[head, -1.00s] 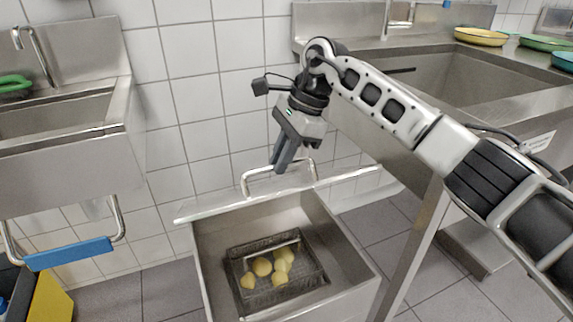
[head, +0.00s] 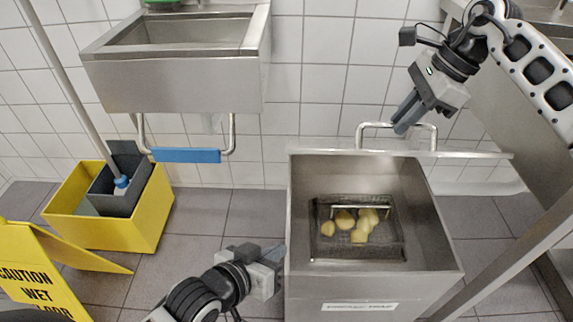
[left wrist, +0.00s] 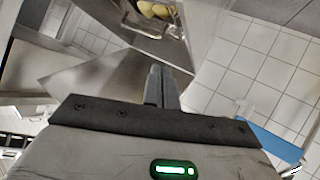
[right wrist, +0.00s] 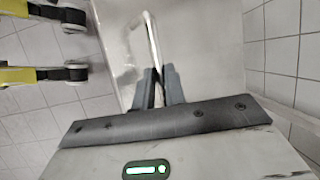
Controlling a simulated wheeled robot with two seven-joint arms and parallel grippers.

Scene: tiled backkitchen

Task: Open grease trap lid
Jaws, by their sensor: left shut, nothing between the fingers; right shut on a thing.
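The steel grease trap (head: 350,285) stands open on the floor, its label facing front. Inside is a dark mesh basket (head: 385,245) with yellowish lumps (head: 363,220). The lid (head: 470,154) is raised at the back, seen nearly edge-on in the head view. My right gripper (head: 402,128) is shut on the lid's bar handle (head: 372,125); the right wrist view shows the handle (right wrist: 153,42) between its fingers (right wrist: 157,88). My left gripper (head: 276,262) is shut and empty, beside the trap's left wall. Its closed fingers (left wrist: 163,82) show in the left wrist view.
A steel sink (head: 180,80) with a blue-gripped bar (head: 185,155) hangs on the left wall. A yellow mop bucket (head: 130,222) and a yellow wet-floor sign (head: 40,275) stand left. A steel counter leg (head: 510,245) is close on the right.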

